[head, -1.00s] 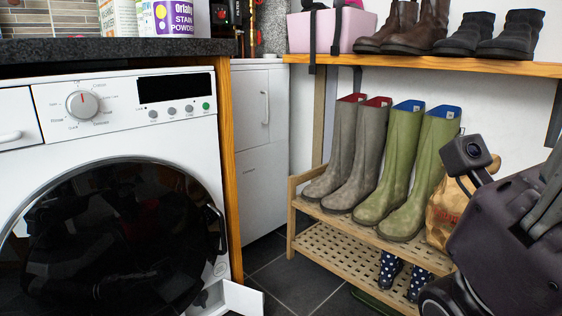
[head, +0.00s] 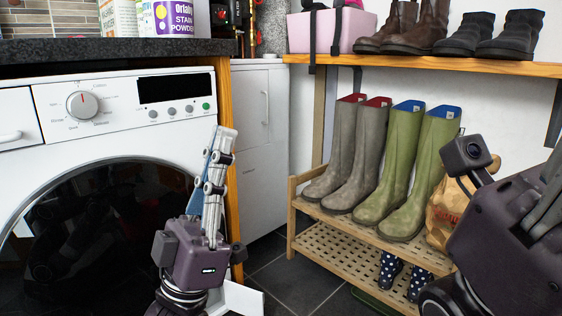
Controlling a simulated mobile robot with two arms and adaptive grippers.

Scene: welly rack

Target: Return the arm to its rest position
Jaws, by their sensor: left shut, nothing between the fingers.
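My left gripper (head: 222,140) is in the head view, in front of the right side of the washing machine (head: 110,110). Its fingers point up and are together, with nothing held between them. My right gripper (head: 545,205) shows only in part at the right edge, in front of the welly rack (head: 320,213). Its fingertips are out of the picture, so I cannot tell if it is open. Grey-brown wellies (head: 360,155) and green wellies (head: 401,160) stand upright on the rack's upper tier.
Spotted boots (head: 390,269) stand low at the rack. A brown paper bag (head: 440,215) is beside the green wellies, partly behind my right arm. A wooden shelf (head: 430,65) above holds shoes and a pink box (head: 331,31). Dark floor tiles (head: 290,280) lie clear between machine and rack.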

